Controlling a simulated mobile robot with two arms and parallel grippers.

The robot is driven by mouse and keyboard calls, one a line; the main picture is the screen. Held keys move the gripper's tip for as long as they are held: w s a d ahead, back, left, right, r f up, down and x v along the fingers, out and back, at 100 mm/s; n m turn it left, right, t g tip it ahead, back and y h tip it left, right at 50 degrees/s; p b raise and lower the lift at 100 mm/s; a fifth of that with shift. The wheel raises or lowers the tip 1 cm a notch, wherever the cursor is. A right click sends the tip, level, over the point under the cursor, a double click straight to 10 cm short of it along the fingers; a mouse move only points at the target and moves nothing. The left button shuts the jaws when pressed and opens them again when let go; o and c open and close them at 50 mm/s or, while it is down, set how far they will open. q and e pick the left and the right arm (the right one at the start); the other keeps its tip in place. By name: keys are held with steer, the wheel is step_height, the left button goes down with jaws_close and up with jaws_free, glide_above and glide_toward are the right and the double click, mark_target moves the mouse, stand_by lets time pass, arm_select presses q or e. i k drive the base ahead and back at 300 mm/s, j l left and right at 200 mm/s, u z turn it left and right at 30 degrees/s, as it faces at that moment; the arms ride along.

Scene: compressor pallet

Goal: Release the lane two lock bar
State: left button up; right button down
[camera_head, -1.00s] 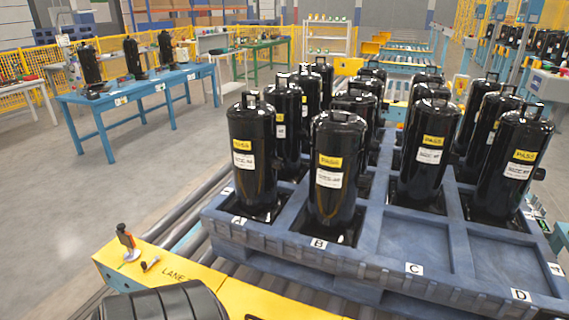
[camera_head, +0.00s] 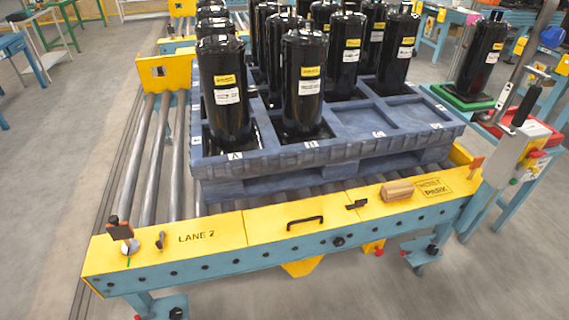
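A yellow bar (camera_head: 215,236) labelled "LANE 2" runs along the front of the roller conveyor. A small black and orange upright piece (camera_head: 120,229) stands at its left end, beside a round silver part (camera_head: 160,240) and a small black knob (camera_head: 152,250). A black pull handle (camera_head: 305,222) sits at the middle of the bar, and a small black latch-like part (camera_head: 357,204) lies further right. I cannot tell which of these parts is the lock bar. Neither of my grippers is in view.
A blue pallet (camera_head: 300,153) with several black compressors (camera_head: 225,95) rests on the rollers (camera_head: 150,150) behind the bar. A brown block (camera_head: 397,190) lies near the "PARK" label. A black-handled lever (camera_head: 524,106) rises at the right. Grey floor (camera_head: 50,190) is open at the left.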

mark_target(529, 162)
steer(key=z, duration=1.55)
steer(key=i+l+z, duration=0.15)
steer(key=i, duration=0.65)
steer(key=i+l+z, duration=0.15)
steer(key=i, duration=0.7)
